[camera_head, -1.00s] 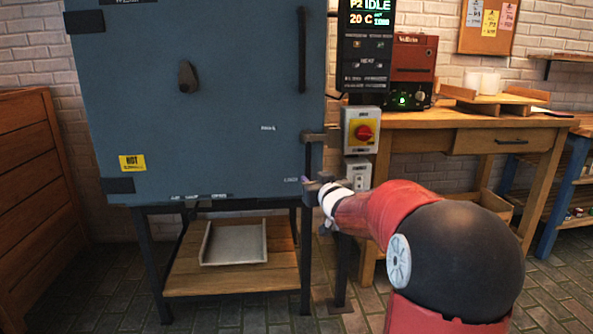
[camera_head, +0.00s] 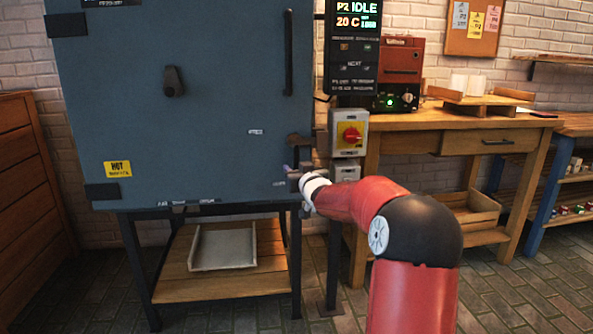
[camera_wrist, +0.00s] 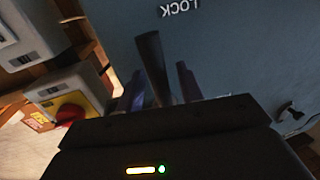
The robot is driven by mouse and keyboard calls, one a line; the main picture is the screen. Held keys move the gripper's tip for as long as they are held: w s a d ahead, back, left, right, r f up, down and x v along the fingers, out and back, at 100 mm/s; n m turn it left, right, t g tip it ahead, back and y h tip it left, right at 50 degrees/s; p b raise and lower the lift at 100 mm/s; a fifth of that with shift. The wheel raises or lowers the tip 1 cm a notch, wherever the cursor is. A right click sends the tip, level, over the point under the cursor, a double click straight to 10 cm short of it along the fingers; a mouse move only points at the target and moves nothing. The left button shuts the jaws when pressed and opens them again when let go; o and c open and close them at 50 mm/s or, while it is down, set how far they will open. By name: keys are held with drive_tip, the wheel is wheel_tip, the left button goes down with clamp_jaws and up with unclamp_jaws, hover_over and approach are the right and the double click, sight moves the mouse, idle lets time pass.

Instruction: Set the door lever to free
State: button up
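The blue kiln door (camera_head: 215,110) is closed in the head view. In the wrist view, a dark bar, apparently the door lever (camera_wrist: 152,60), stands between the two fingers of my gripper (camera_wrist: 160,88). A gap shows between the bar and the right finger; whether it touches the left finger I cannot tell. The word LOCK (camera_wrist: 181,8) appears upside down beyond the bar's tip. In the head view my gripper (camera_head: 292,171) is at the door's lower right edge and hides much of the lever. A small pale label (camera_head: 255,132) is above left of it, too small to read.
A switch box with a red knob (camera_head: 351,136) is close to the right of my gripper. The control panel (camera_head: 354,50) reads IDLE and 20 C. A wooden workbench (camera_head: 430,117) stands at right. A tray (camera_head: 223,247) lies on the shelf under the kiln.

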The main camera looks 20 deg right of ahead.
clamp_jaws()
